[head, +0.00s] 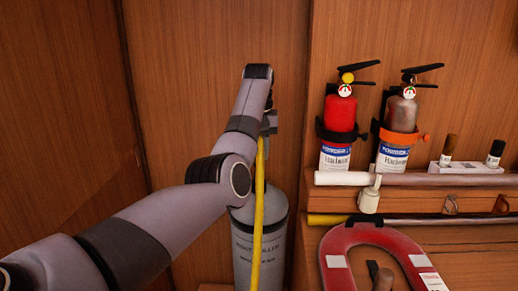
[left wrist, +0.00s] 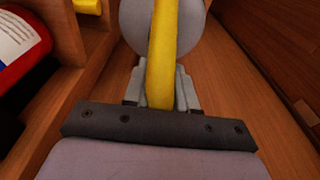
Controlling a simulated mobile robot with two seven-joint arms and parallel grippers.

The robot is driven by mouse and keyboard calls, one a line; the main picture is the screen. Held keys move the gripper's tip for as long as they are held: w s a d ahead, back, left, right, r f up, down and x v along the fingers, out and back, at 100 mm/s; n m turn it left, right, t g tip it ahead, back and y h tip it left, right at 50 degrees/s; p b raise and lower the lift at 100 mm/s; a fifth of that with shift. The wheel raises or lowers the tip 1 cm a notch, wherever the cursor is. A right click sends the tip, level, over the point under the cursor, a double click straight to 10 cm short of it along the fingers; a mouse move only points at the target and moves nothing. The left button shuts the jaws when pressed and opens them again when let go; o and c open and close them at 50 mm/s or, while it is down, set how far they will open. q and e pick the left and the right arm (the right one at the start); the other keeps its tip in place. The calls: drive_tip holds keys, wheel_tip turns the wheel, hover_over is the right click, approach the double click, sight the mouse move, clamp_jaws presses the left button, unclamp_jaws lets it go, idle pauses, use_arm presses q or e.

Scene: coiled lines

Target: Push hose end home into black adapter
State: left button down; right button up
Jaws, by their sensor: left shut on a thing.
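My left gripper (head: 268,122) is at the back of the space, above the grey cylinder, and mostly hidden behind my own arm. It is shut on the yellow hose (head: 259,215), which hangs down in front of the cylinder. In the left wrist view the hose (left wrist: 161,50) runs between the fingers of my left gripper (left wrist: 160,88). The hose end cannot be made out in either view. I cannot pick out the black adapter. My right gripper is not in view.
The grey cylinder (head: 243,245) stands below the gripper. To the right are a red extinguisher (head: 340,113), a grey extinguisher (head: 402,116) and a white pipe (head: 345,178). Wooden walls close off the back and left.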

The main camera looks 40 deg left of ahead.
use_arm(q)
drive_tip(key=shift+f, duration=0.25)
idle(0.4)
drive_tip(key=shift+f, duration=0.75)
drive_tip(key=shift+f+b, duration=0.25)
drive_tip(key=shift+b, duration=0.05)
drive_tip(key=c, duration=0.5)
unclamp_jaws()
drive_tip(key=shift+r+p, duration=0.45)
drive_tip(key=shift+r, duration=2.1)
drive_tip(key=shift+r, duration=0.1)
